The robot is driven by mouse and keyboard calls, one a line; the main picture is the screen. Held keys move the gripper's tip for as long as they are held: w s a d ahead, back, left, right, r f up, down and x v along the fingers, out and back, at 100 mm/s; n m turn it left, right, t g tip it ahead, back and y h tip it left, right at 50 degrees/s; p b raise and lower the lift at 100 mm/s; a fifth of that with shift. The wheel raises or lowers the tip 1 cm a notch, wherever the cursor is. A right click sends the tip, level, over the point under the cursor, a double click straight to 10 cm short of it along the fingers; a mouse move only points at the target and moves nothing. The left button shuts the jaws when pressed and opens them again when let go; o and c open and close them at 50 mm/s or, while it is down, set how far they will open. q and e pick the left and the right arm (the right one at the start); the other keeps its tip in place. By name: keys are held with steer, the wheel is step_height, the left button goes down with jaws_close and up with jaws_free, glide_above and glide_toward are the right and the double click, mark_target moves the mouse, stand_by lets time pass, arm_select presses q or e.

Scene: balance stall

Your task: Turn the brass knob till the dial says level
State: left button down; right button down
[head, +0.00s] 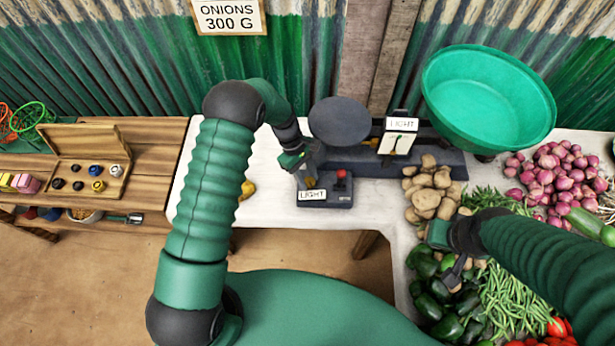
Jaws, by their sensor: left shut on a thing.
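The balance (385,160) stands on the white table with a dark round plate (339,121) on its left and a large green pan (485,95) on its right. Its dial (398,144) sits under a card reading LIGHT. A dark control box (340,199) in front has a red button and another LIGHT label. The brass knob (310,182) shows only in part at the box's left side. My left gripper (309,168) is shut on it, fingers pointing down. My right gripper (453,277) hangs over the vegetables; its jaws are too unclear to judge.
Potatoes (430,190) lie right of the box, with onions, beans and green peppers beyond. A yellow object (247,189) is partly hidden behind my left arm. An open wooden case (90,170) of knobs is at left. The sign (228,16) reads ONIONS 300 G.

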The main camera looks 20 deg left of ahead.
arm_select(q)
steer(key=shift+w, duration=0.15)
steer(key=c, duration=1)
jaws_free()
steer(key=b+v, duration=0.1)
steer(key=v, duration=1.5)
steer(key=shift+r, duration=0.35)
steer(key=shift+a, duration=0.1)
steer(key=s+d+r+m+t+y, duration=0.1)
steer(key=s+m+t+y, duration=0.3)
steer(key=s+m, duration=0.9)
steer(key=s+r, duration=0.1)
steer(key=s, duration=0.4)
steer(key=shift+s+d+t, duration=0.3)
steer(key=shift+s+d, duration=0.05)
